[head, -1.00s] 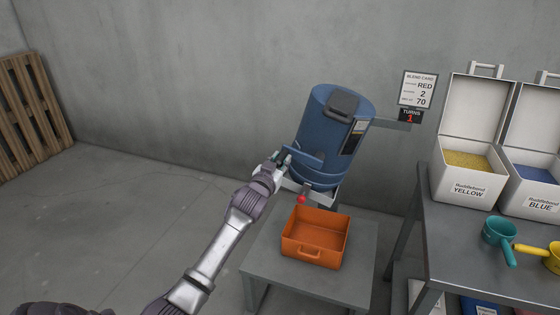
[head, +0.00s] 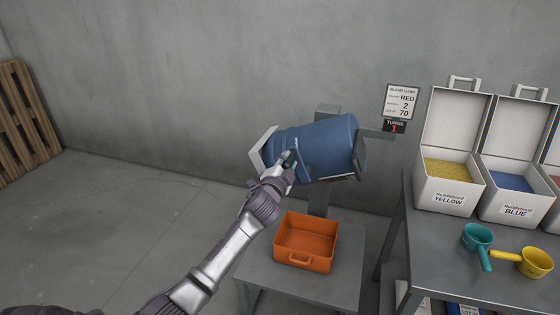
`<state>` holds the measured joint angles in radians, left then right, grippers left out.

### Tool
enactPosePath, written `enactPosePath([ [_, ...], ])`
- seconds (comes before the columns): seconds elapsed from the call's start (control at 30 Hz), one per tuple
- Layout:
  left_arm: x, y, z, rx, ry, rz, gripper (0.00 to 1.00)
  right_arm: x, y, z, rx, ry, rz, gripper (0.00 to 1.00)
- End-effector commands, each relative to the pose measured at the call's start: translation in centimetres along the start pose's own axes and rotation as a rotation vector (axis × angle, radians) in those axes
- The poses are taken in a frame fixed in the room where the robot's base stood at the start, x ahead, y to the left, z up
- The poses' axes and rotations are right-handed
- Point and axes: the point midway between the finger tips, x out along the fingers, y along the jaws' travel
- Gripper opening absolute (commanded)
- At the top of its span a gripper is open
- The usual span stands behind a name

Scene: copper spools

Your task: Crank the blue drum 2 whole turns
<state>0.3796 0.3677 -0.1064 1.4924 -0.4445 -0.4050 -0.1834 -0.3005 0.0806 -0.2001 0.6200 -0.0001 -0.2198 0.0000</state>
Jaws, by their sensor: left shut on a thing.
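The blue drum (head: 325,142) is tilted nearly on its side on its grey stand (head: 322,200), its pale end frame facing left. My left gripper (head: 286,163) is at the left part of the drum, shut on what looks like the crank handle; the fingers hide most of the handle. The turns counter (head: 395,127) on the wall side shows a red 1. The blend card (head: 402,102) above it reads RED, 2, 70. My right gripper is not in view.
An orange tray (head: 289,261) sits on a low grey table (head: 345,283) below the drum. At right, a bench (head: 425,258) holds yellow (head: 440,197) and blue (head: 505,208) powder bins, a teal scoop (head: 476,236) and a yellow scoop (head: 535,262).

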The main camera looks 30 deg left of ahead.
Motion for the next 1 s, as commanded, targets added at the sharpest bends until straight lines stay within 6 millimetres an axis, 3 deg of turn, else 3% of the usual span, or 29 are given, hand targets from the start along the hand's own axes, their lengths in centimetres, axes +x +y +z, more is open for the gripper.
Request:
enactPosePath([
  [0.47,0.0,1.7,-4.2,0.449,-0.011,0.005,0.0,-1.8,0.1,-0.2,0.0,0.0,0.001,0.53],
  [1.0,0.1,5.6,-7.2,0.964,-0.023,0.006,0.0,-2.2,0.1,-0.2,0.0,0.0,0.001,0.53],
])
